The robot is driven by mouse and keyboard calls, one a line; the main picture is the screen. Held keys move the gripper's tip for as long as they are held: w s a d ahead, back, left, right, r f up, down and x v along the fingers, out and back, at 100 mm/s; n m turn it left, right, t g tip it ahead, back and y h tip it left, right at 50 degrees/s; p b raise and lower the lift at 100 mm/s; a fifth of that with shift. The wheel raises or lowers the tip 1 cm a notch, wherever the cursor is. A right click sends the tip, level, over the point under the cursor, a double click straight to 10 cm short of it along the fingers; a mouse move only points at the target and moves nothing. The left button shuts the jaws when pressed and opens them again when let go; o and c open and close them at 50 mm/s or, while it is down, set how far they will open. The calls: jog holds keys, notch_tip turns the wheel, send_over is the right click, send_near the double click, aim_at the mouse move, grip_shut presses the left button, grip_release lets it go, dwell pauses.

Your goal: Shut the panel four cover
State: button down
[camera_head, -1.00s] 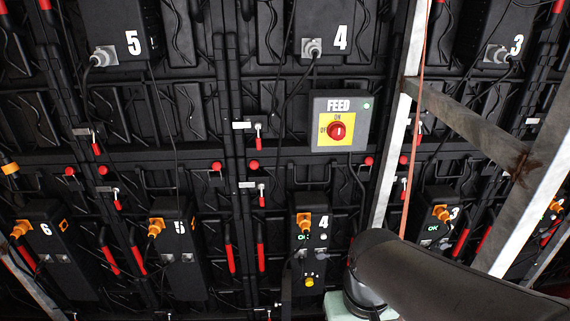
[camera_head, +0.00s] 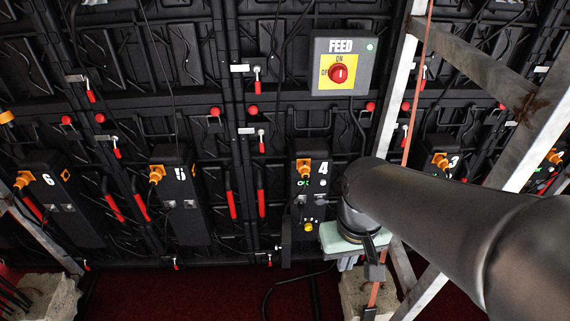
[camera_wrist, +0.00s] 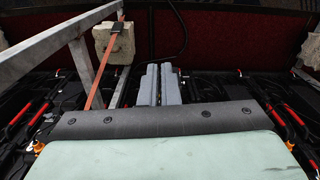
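The lower panel four unit (camera_head: 309,188) is a narrow black box marked 4, near the middle of the camera_head view. It has an orange plug, a green OK light and a yellow plug at its base. A thin dark upright plate (camera_head: 286,242) stands at its lower left; I cannot tell whether this is the cover. My gripper (camera_head: 347,264) is below and right of the unit, apart from it. In the wrist view its two grey fingers (camera_wrist: 160,85) lie side by side, empty, with only a thin gap.
A FEED switch box (camera_head: 341,63) is above. A metal frame (camera_head: 402,90) with an orange strap stands close right of the unit. Units five (camera_head: 181,200) and three (camera_head: 438,160) flank it. Concrete blocks (camera_head: 362,292) sit on the red floor (camera_head: 200,295).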

aim_at(283, 241)
jog(key=w+a+f+n+h+b, duration=0.1)
jog(key=w+a+f+n+b, duration=0.4)
jog(key=w+f+b, duration=0.5)
jog(key=w+a+f+n+b, duration=0.5)
jog(key=w+f, duration=0.3)
jog(key=w, duration=0.5)
jog(key=w+a+f+n+h+b, duration=0.1)
jog(key=w+a+f+n+b, duration=0.1)
jog(key=w+a+f+b, duration=0.3)
jog(key=w+a+f+n+b, duration=0.2)
jog(key=w+a+f, duration=0.1)
jog(key=f, duration=0.5)
jog(key=w+a+f+n+h+b, duration=0.1)
jog(key=w+a+f+n+b, duration=0.1)
jog(key=w+a+f+b, duration=0.3)
jog(key=s+d+f+b, duration=0.1)
jog(key=d+f+b, duration=0.2)
jog(key=d+f, duration=0.4)
jog(key=x, duration=0.3)
jog(key=shift+s+f+b, duration=0.3)
jog(key=shift+s+b, duration=0.05)
jog(key=shift+b, duration=0.05)
